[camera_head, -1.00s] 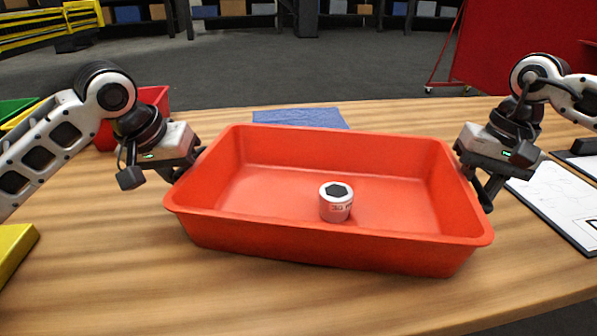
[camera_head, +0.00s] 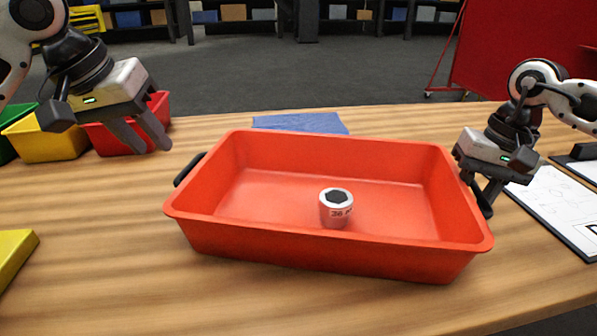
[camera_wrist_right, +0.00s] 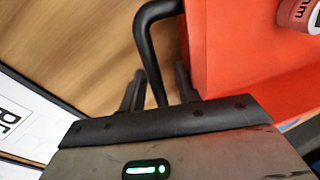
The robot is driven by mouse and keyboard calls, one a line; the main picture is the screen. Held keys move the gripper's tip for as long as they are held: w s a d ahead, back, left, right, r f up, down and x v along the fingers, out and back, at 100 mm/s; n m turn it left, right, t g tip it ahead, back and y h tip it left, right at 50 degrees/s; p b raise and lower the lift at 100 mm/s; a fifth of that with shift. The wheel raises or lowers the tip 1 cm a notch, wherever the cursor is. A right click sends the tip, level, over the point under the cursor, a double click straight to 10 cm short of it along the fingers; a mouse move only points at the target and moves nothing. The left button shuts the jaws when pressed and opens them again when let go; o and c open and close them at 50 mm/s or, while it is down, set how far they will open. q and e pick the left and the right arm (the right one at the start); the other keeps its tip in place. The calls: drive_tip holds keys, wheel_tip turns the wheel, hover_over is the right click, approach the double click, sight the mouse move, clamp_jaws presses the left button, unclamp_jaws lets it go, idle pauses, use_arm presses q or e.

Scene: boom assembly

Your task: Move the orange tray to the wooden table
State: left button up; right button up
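The orange tray (camera_head: 330,258) sits flat on the wood-grain table (camera_head: 110,240). A white and red cylindrical socket part (camera_head: 336,208) stands inside it, and its edge shows in the right wrist view (camera_wrist_right: 299,14). The tray has a black left handle (camera_head: 189,169) and a black right handle (camera_wrist_right: 150,50). My left gripper (camera_head: 146,146) is open and empty, raised above and left of the left handle. My right gripper (camera_wrist_right: 160,85) is at the right handle, its fingers apart on either side of the bar, with gaps showing. It also shows in the head view (camera_head: 480,200).
Red (camera_head: 120,140), yellow (camera_head: 45,140) and green bins stand at the back left. A blue mat (camera_head: 300,122) lies behind the tray. A paper sheet on a board (camera_head: 565,205) lies at right. A yellow object (camera_head: 12,255) is at the left edge.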

wheel_tip(320, 180, up, 12)
drive_tip(key=d, duration=0.2)
drive_tip(key=shift+d, duration=0.2)
drive_tip(key=shift+s+f, duration=0.1)
